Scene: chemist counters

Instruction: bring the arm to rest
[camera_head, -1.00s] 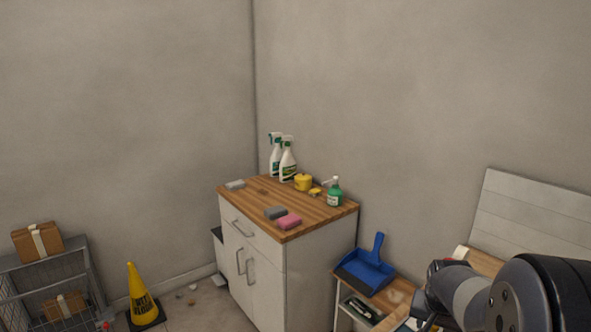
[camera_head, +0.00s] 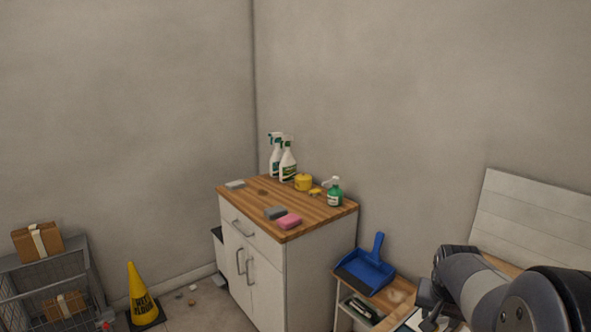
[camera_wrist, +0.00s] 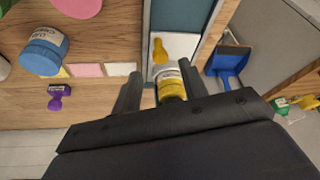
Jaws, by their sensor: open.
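My gripper (camera_wrist: 160,74) shows in the wrist view with its two dark fingers spread apart. A yellow jar (camera_wrist: 171,86) with a pale label appears between the fingers in the picture; I see no finger closed on it. In the head view my arm reaches in from the lower right, and the fingertips cannot be made out clearly there.
The wrist view shows a blue jar (camera_wrist: 40,56), a purple stamp (camera_wrist: 59,97) and a blue dustpan (camera_wrist: 231,59). The dustpan (camera_head: 367,268) also shows beside my arm in the head view. A white cabinet (camera_head: 257,277) carries spray bottles and sponges. A yellow cone (camera_head: 140,292) stands on the floor.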

